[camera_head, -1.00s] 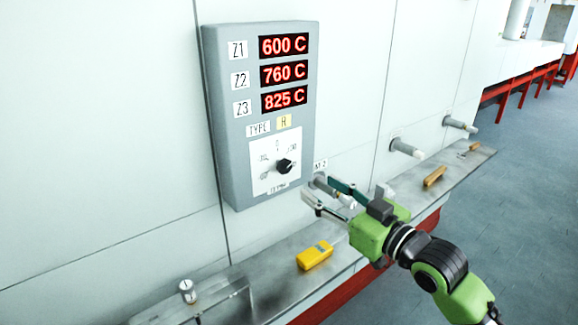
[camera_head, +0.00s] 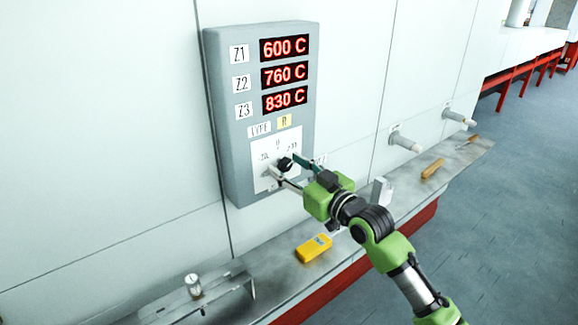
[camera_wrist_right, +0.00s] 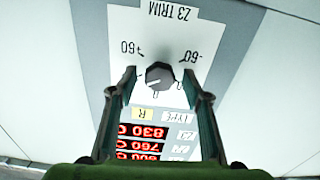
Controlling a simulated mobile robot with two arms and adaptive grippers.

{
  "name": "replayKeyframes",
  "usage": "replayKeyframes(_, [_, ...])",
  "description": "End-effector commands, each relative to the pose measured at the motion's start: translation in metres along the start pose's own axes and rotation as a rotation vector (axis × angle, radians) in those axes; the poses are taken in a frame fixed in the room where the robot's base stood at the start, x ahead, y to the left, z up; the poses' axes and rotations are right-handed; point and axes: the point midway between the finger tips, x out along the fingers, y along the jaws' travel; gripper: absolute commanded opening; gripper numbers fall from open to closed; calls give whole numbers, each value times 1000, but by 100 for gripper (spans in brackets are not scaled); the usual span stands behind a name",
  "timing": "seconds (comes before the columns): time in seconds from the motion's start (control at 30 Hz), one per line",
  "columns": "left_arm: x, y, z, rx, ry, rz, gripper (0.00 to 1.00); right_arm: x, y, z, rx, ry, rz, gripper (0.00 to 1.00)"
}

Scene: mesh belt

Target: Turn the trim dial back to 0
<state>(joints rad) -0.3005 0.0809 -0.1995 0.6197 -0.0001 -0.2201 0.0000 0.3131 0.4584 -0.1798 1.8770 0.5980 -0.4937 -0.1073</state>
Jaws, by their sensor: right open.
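The trim dial is a black knob (camera_head: 285,163) on a white scale plate low on the grey control box. In the right wrist view the knob (camera_wrist_right: 158,76) appears upside down under the words "Z3 TRIM", with +60 and -60 marks on either side. Its pale pointer mark seems turned slightly off the 0, towards the + side. My right gripper (camera_head: 286,168) is open at the dial. Its two fingers (camera_wrist_right: 160,85) stand on either side of the knob, with gaps visible in the wrist view. The fingers partly hide the scale. My left gripper is not in view.
The box's displays (camera_head: 285,74) read Z1 600 C, Z2 760 C and Z3 830 C. A metal shelf (camera_head: 400,205) runs below, carrying a yellow device (camera_head: 314,248) and a wooden-coloured bar (camera_head: 433,169). Pale tubes (camera_head: 405,142) stick out of the wall to the right.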

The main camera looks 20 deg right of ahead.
Motion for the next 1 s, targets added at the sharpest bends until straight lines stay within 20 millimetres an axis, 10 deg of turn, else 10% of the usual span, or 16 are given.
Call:
replayKeyframes(0.2, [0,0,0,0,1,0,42,0,0,0,0,-1,0,7])
replayKeyframes(1.0, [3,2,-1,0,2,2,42,0,0,0,-350,-2,-1,7])
